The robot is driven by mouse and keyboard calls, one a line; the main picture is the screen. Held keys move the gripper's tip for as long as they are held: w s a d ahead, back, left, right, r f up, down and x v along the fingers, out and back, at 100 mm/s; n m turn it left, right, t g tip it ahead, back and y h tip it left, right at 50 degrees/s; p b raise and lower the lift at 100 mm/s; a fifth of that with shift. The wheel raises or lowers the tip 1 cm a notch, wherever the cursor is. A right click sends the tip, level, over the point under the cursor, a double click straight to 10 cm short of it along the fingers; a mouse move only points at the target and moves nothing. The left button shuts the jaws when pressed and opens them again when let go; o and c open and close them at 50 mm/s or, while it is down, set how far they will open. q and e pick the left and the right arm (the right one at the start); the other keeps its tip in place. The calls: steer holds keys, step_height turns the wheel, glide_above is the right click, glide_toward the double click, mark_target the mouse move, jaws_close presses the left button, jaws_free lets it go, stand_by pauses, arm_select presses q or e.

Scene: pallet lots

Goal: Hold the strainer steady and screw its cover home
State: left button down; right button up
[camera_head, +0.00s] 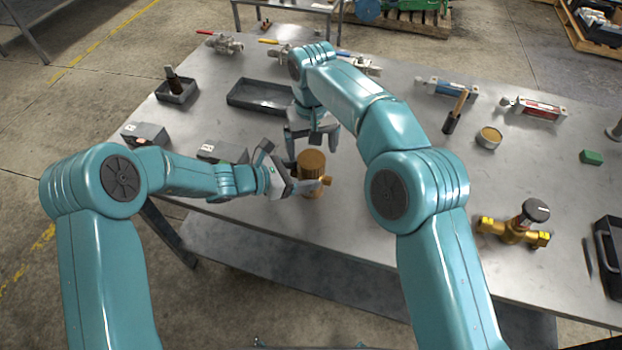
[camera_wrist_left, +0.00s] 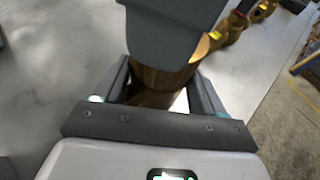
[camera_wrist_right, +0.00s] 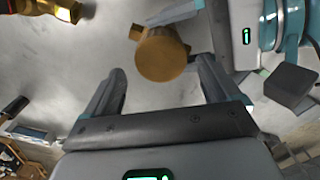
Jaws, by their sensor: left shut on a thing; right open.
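The brass strainer (camera_head: 313,188) stands on the bench, with a side port to the right. A round brass cover (camera_head: 312,160) sits on its top; I cannot tell how tightly it is seated. The cover's round top shows in the right wrist view (camera_wrist_right: 160,55). My left gripper (camera_head: 297,186) is shut on the strainer's body from the left. My right gripper (camera_head: 312,137) is open and empty, behind and above the cover, fingers pointing down.
A black tray (camera_head: 258,97) lies behind my grippers. Grey boxes (camera_head: 222,151) stand at the bench's left edge. A brass valve with a dark knob (camera_head: 517,226) lies at right, with a tin (camera_head: 488,138) and brush behind. Bench right of the strainer is mostly clear.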

mark_target(311, 159)
step_height(311, 159, up, 3)
steer(key=shift+f+n, duration=0.15)
steer(key=shift+n, duration=1.05)
steer(key=shift+s+f, duration=0.1)
steer(key=shift+f, duration=3.9)
